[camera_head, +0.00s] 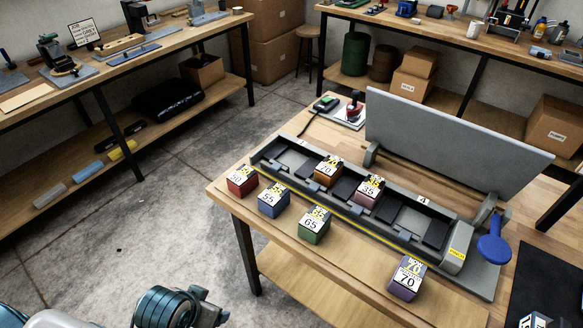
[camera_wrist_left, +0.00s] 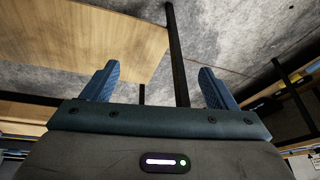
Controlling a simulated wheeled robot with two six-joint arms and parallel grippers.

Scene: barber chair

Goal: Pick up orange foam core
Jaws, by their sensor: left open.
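The orange foam core (camera_head: 326,173) is an orange-brown block with a white and yellow label on top. It sits in a compartment of the long grey tray (camera_head: 258,166) on the wooden table, left of a mauve block (camera_head: 368,191) in the same tray. My left gripper (camera_wrist_left: 158,70) shows in the left wrist view with its two blue fingers apart and nothing between them. Part of my left arm shows at the bottom left of the head view, well away from the core. My right gripper is not in view.
Red (camera_head: 241,181), blue (camera_head: 273,201), green (camera_head: 314,226) and purple (camera_head: 405,279) blocks stand along the table's front. The grey raised lid (camera_head: 450,130) stands behind the tray. A blue round-ended handle (camera_head: 494,249) is at its right end. The floor left of the table is clear.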

